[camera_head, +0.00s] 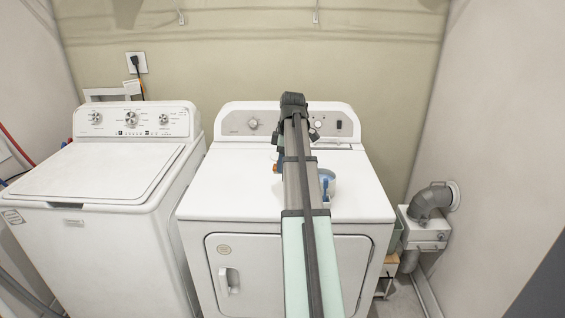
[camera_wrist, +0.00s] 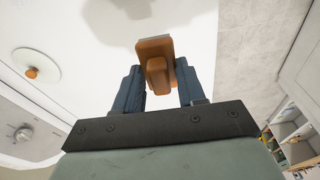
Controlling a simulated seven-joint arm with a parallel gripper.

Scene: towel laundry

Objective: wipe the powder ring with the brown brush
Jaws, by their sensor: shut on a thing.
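My gripper (camera_wrist: 161,88) is shut on the brown brush (camera_wrist: 155,47), whose block shows between and beyond the two dark blue fingers in the wrist view. The brush is over the white dryer top (camera_head: 235,180). In the head view my arm hides the gripper and most of what is beneath it; a small brown piece (camera_head: 277,169) shows at the arm's left edge, and I cannot tell if it is the brush. I cannot make out a powder ring in either view. Whether the brush touches the top is unclear.
A pale round disc with an orange knob (camera_wrist: 32,73) lies on the white surface in the wrist view. A bowl with something blue (camera_head: 328,183) stands right of my arm. The washer (camera_head: 95,180) is to the left. The dryer's control panel (camera_head: 235,122) rises behind.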

